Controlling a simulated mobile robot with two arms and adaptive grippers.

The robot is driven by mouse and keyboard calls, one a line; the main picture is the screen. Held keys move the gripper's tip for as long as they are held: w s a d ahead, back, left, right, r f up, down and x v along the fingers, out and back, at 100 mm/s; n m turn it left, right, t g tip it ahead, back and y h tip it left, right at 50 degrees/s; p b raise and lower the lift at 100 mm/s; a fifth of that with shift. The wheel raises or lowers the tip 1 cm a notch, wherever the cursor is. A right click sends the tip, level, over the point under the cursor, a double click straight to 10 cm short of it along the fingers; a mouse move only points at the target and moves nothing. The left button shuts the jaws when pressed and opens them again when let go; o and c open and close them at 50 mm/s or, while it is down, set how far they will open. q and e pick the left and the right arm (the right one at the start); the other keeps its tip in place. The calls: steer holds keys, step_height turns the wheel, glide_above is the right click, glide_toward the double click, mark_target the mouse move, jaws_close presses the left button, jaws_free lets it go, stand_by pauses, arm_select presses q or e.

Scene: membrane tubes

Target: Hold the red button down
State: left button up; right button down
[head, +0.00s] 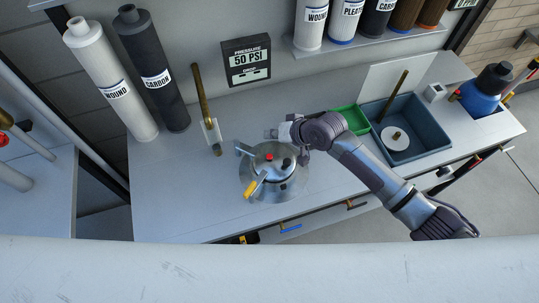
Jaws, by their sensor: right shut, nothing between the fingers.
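The small red button (269,157) sits on top of a round silver metal housing (272,172) on the grey bench. A yellow-ended handle (251,188) sticks out at the housing's front left. My right gripper (272,133) reaches in from the right, just behind the housing. Its fingers look shut and empty, pointing left, and appear apart from the button. Whether the button is pressed in cannot be told. My left gripper is not in view.
A blue-grey bin (408,150) and a green tray (352,119) are at the right. A brass rod (202,97) in a white holder stands left of the housing. White and dark filter cartridges (153,70) lean at the back left. The bench front left is clear.

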steer(key=b, duration=0.8)
glide_above(271, 157)
step_height(271, 157, down, 7)
steer(key=shift+f, duration=0.9)
stand_by(0.3)
steer(key=shift+f, duration=0.45)
steer(key=shift+f+b, duration=0.4)
steer(key=shift+f, duration=0.05)
stand_by(4.7)
